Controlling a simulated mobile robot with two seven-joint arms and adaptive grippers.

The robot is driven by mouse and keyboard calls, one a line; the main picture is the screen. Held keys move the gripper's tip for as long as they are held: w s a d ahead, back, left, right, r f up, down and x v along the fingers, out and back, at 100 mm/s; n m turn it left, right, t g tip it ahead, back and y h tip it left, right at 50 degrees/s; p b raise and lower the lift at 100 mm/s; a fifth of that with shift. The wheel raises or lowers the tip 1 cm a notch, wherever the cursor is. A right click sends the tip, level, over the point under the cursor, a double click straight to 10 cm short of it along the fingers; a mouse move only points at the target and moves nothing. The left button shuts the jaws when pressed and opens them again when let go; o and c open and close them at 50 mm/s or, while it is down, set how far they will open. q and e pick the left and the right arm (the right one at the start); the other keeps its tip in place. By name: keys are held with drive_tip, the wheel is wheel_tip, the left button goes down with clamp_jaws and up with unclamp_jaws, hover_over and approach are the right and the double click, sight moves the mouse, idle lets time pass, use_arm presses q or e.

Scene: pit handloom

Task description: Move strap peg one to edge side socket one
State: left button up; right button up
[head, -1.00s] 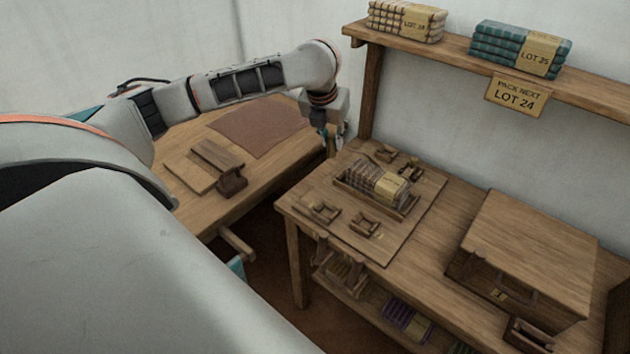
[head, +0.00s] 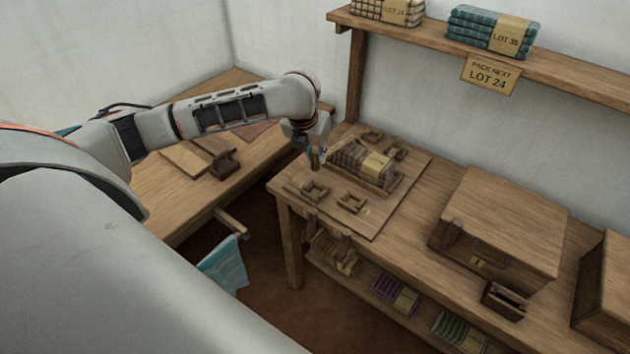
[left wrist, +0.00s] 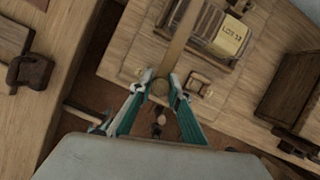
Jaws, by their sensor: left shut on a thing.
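My left gripper (head: 317,153) is shut on a strap peg, beside the left end of the tray on the packing bench. In the left wrist view, the round end of the strap peg (left wrist: 160,88) sits between the fingertips, with a tan strip running up the picture from it. Small wooden socket blocks stand on the board: two in front of the tray, the left one (head: 311,190) and the right one (head: 352,202), and others behind it (head: 372,137). I cannot tell which is edge side socket one. My right gripper is not in view.
The tray (head: 388,187) holds a cloth bundle with a label. A large wooden box (head: 505,225) stands to the right on the bench. A second table (head: 160,205) is at the left, with a gap between. A shelf (head: 430,42) hangs above.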

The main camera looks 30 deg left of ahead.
use_arm(q)
wheel_tip(320, 180, down, 10)
drive_tip(key=shift+f, duration=0.1)
idle(0.4)
drive_tip(key=shift+f, duration=0.15)
drive_tip(key=o, duration=0.9)
drive_tip(key=v, duration=1.2)
drive_tip(key=shift+r, duration=0.25)
